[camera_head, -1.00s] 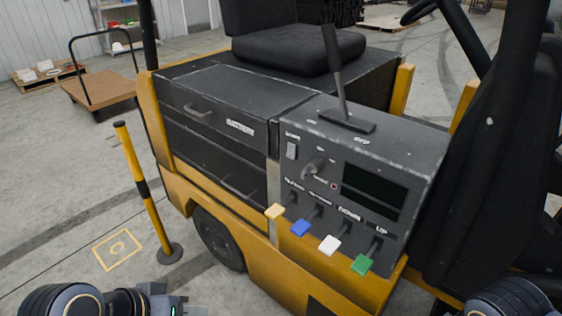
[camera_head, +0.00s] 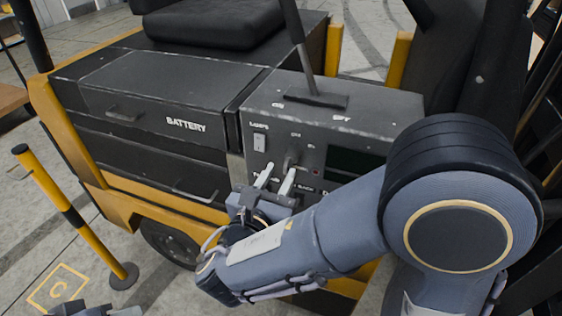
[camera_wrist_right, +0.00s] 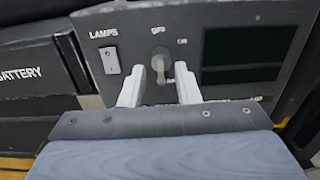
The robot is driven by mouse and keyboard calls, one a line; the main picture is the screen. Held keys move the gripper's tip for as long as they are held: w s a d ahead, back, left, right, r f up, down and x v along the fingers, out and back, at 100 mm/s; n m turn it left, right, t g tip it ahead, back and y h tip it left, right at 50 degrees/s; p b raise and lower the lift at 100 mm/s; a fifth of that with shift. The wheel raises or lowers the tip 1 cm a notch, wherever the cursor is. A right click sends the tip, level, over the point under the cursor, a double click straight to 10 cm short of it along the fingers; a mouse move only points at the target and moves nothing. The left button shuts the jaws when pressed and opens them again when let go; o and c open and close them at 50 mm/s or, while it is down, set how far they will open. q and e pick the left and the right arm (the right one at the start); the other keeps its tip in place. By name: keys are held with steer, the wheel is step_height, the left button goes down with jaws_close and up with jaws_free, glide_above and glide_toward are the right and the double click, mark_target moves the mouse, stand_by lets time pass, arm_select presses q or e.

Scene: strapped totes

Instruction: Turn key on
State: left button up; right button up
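The key (camera_head: 290,160) is a small grey switch on the dark control panel (camera_head: 375,122). In the right wrist view the key (camera_wrist_right: 160,64) has its handle hanging downward, with the OFF label above and another short label, seemingly ON, at its upper right. My right gripper (camera_head: 279,172) is open in front of the panel. Its two pale fingers (camera_wrist_right: 158,82) stand on either side of the key's lower end in the wrist view; I cannot tell whether they touch it. Only a dark bit of my left gripper (camera_head: 82,311) shows at the bottom edge.
A LAMPS rocker switch (camera_head: 260,142) sits left of the key, and a dark display (camera_head: 355,162) right of it. A tall lever (camera_head: 300,50) rises from the panel top. A yellow post (camera_head: 70,215) stands at left. My right arm hides the coloured levers.

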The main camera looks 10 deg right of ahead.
mark_target(285, 165)
steer(key=shift+x, duration=1.85)
jaws_close()
